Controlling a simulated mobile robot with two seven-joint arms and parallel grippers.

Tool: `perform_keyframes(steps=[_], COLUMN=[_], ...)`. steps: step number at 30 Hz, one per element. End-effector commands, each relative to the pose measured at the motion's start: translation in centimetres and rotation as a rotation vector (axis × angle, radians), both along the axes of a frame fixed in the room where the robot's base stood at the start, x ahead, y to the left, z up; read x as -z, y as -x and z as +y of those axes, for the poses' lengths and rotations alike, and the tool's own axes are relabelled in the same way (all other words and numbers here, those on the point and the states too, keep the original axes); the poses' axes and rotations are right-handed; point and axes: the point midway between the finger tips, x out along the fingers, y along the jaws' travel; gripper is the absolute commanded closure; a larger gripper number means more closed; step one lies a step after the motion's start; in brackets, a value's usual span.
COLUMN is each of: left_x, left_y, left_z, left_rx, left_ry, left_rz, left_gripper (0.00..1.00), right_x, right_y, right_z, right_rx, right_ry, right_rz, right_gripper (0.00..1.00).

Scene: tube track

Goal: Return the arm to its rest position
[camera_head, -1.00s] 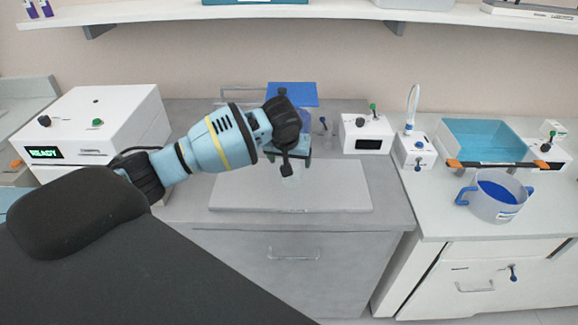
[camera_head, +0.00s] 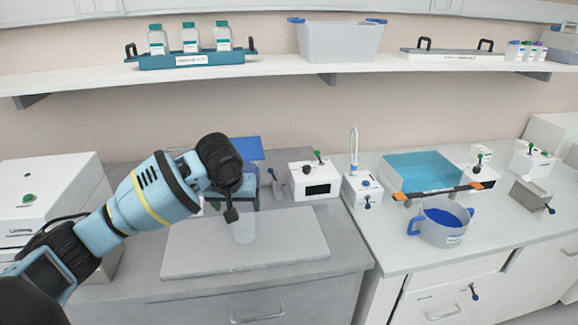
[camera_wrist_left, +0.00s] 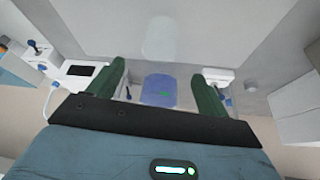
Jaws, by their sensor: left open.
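My left arm comes in from the left in the head view. Its gripper (camera_head: 232,208) points down above the pale grey board (camera_head: 290,247) on the counter. In the left wrist view the two green fingers of the left gripper (camera_wrist_left: 160,92) are wide apart with nothing between them. A clear, frosted vessel (camera_head: 245,230) stands on the board just below and right of the gripper, apart from it. It shows faintly at the top of the left wrist view (camera_wrist_left: 160,38). My right gripper is in neither view.
A white box with a dark display (camera_head: 314,181) stands behind the board. To the right are a water bath (camera_head: 422,172) and a blue-handled pot (camera_head: 442,222). A white machine (camera_head: 55,190) is at left. A shelf (camera_head: 270,72) with a bottle rack (camera_head: 192,60) runs above.

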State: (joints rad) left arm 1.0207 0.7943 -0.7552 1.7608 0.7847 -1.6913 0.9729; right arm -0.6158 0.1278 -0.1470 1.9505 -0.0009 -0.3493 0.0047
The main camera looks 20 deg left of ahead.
Motion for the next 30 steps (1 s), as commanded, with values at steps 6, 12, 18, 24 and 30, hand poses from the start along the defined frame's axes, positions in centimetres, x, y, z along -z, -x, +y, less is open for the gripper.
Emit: perform_keyframes(steps=[6, 12, 18, 24, 30], left_x=[1.4, 6.9, 12.2, 16.1, 18.7], left_y=[0.6, 3.9, 8.9, 14.6, 20.6], left_z=[-1.0, -5.5, -9.9, -12.9, -14.2], left_rx=[0.036, 0.203, 0.368, 0.48, 0.538], left_ry=[0.001, 0.011, 0.039, 0.074, 0.099], left_rz=[0.012, 0.051, 0.074, 0.085, 0.097], left_gripper=[0.22, 0.22, 0.22, 0.22, 0.22], right_x=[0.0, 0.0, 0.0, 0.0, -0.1], right_y=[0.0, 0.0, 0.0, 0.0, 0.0], right_z=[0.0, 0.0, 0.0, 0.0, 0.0], right_rx=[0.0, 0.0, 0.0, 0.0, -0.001], right_ry=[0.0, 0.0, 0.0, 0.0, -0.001], right_rz=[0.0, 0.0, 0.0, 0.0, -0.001], right_gripper=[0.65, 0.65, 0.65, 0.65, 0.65])
